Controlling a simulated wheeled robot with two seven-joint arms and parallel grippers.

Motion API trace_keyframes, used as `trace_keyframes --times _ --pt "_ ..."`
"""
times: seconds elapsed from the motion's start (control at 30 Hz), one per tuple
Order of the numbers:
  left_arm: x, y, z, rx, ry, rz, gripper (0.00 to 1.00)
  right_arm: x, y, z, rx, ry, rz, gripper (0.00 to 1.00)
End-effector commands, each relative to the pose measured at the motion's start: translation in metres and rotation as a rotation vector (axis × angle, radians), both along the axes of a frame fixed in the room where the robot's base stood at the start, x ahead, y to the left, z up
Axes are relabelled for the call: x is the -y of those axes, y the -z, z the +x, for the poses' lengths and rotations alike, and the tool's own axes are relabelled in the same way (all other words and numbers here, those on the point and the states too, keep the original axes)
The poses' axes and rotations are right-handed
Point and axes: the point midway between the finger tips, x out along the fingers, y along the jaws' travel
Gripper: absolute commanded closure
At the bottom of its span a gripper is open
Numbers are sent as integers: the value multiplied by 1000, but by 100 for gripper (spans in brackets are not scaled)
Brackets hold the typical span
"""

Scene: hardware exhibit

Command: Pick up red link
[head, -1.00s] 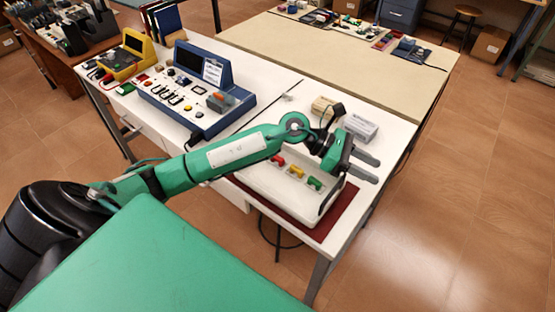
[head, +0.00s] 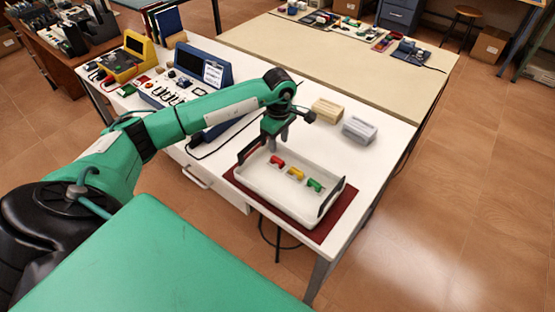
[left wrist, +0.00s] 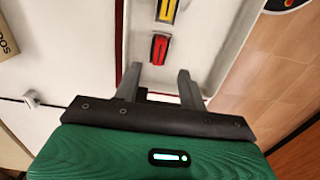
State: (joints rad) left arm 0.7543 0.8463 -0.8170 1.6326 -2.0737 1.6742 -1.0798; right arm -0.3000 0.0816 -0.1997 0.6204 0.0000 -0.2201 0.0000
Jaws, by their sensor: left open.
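The red link (head: 277,161) lies in a white tray (head: 262,183), at the left of a row with a yellow link (head: 296,173) and a green link (head: 314,185). My left gripper (head: 275,144) is open and empty, pointing down above the tray's left end, close to the red link. In the left wrist view the red link (left wrist: 159,49) is just ahead of the two spread fingers (left wrist: 160,84), between their lines, with the yellow link (left wrist: 167,10) beyond it. The green link is outside that view. My right gripper is not in view.
The tray has dark end handles and sits on a dark red mat (head: 335,218) near the table edge. Behind it stand a beige block (head: 326,111) and a grey block (head: 360,129). A blue console (head: 205,72) is at the left.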

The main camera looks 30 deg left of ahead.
Motion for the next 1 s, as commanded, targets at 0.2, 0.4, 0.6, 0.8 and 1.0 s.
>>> trace_keyframes --times 0.2,0.4,0.6,0.8,1.0 --pt "1 27 0 0 0 -3 58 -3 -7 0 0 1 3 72" --pt "5 42 -1 -3 0 -5 58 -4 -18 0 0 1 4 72" --pt "7 72 -1 -2 -1 -4 58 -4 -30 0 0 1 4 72" --pt "7 82 0 2 1 -3 58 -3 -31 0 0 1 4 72" --pt "7 82 0 2 0 -3 70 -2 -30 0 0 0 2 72"
